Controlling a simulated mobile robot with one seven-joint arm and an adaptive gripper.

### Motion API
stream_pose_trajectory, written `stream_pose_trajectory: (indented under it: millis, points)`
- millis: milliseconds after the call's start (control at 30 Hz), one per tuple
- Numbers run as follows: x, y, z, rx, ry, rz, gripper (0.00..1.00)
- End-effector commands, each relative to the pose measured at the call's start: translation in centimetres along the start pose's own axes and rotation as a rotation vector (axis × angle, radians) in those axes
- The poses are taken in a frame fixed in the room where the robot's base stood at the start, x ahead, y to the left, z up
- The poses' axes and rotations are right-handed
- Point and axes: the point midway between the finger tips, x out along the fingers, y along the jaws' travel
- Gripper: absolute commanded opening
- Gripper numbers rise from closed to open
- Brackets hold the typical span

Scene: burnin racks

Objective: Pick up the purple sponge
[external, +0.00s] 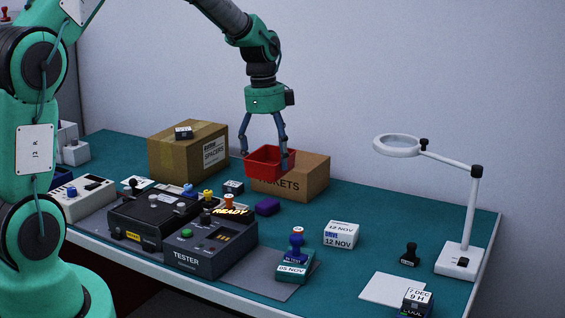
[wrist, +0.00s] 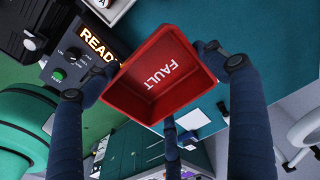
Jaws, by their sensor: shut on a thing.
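The purple sponge (external: 267,205) is a small dark purple block lying on the teal bench top, just right of the tester boxes. I cannot make it out in the wrist view. My gripper (external: 266,155) is above and behind the sponge, shut on a red bin (external: 263,164) and not on the sponge. In the wrist view the red bin (wrist: 157,76) sits between the blue fingers, with the word FAULT on its inside. The bin shows no contents.
The tester (external: 208,248) and a black box (external: 150,222) stand left of the sponge. Date blocks, stamps and a magnifier lamp (external: 459,257) are to the right. Bench right of the sponge is partly clear.

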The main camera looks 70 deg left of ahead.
Motion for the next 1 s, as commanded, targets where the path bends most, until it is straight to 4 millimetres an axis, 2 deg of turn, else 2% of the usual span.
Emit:
stream_pose_trajectory:
  millis: [200,633,833,1000]
  points:
    - [-0.4,-0.3,1.5,0.028,0.004,0.002,0.47]
    - [-0.1,-0.3,1.5,0.029,0.004,0.003,0.47]
    - [2.0,-0.3,1.7,0.029,0.004,0.004,0.47]
    - [5.3,-0.3,2.1,0.028,0.004,0.005,0.47]
